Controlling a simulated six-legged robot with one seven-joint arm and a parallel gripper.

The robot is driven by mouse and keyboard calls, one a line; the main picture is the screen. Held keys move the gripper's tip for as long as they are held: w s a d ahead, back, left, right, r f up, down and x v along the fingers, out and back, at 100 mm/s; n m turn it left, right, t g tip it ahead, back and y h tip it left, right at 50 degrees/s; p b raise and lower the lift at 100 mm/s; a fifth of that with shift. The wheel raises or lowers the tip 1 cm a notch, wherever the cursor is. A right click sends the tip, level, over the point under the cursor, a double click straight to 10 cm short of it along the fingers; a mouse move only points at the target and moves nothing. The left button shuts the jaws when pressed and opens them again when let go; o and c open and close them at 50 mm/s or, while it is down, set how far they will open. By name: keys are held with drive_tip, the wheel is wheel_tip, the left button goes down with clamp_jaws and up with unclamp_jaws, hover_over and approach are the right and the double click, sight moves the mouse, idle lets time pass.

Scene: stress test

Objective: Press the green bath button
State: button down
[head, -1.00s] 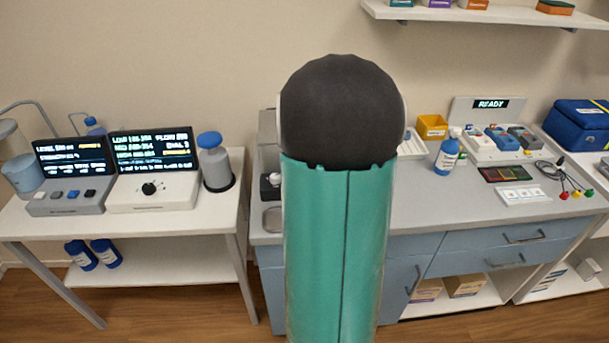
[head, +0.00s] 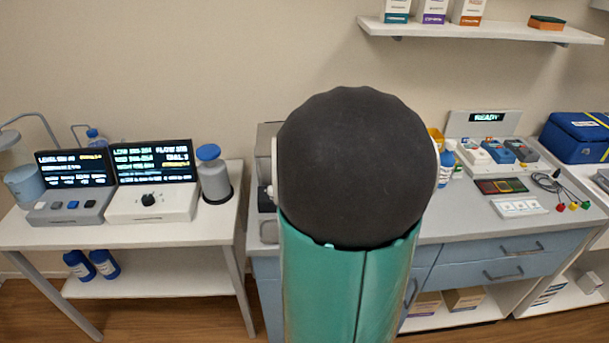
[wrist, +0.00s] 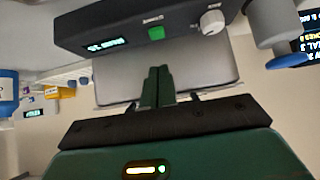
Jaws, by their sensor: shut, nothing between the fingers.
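The green button (wrist: 156,33) shows in the wrist view on the dark front panel of a bath unit (wrist: 185,38). A white knob (wrist: 212,21) and a small lit display (wrist: 105,45) sit on either side of it. My gripper (wrist: 158,72) is shut and empty, its fingertips just below the button in the picture. I cannot tell how far they are from it, and no contact shows. In the head view my arm hides the gripper and button. Only a grey edge of a unit (head: 266,150) shows left of the arm.
A left table holds two consoles with screens (head: 153,165) and a blue-capped bottle (head: 213,175). To the right, the counter carries a READY unit (head: 487,128), a white switch pad (head: 518,207) and cables. A blue bag (head: 578,137) stands far right. A shelf (head: 480,30) hangs above.

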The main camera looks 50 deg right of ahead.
drive_tip(key=v, duration=0.6)
drive_tip(key=shift+r, duration=0.15)
idle(0.3)
drive_tip(key=shift+a, duration=0.1)
idle(0.6)
drive_tip(key=a+n+g+y, duration=0.1)
drive_tip(key=a+n+y, duration=0.55)
drive_tip(key=a, duration=1.45)
drive_tip(key=s+a+r+n, duration=0.1)
drive_tip(key=s+a+r, duration=0.1)
drive_tip(key=a, duration=0.5)
drive_tip(key=s+a+r+n, duration=0.2)
drive_tip(key=s+a+r, duration=0.1)
drive_tip(key=a, duration=0.5)
drive_tip(key=shift+a+r+t, duration=0.3)
drive_tip(key=shift+r, duration=0.25)
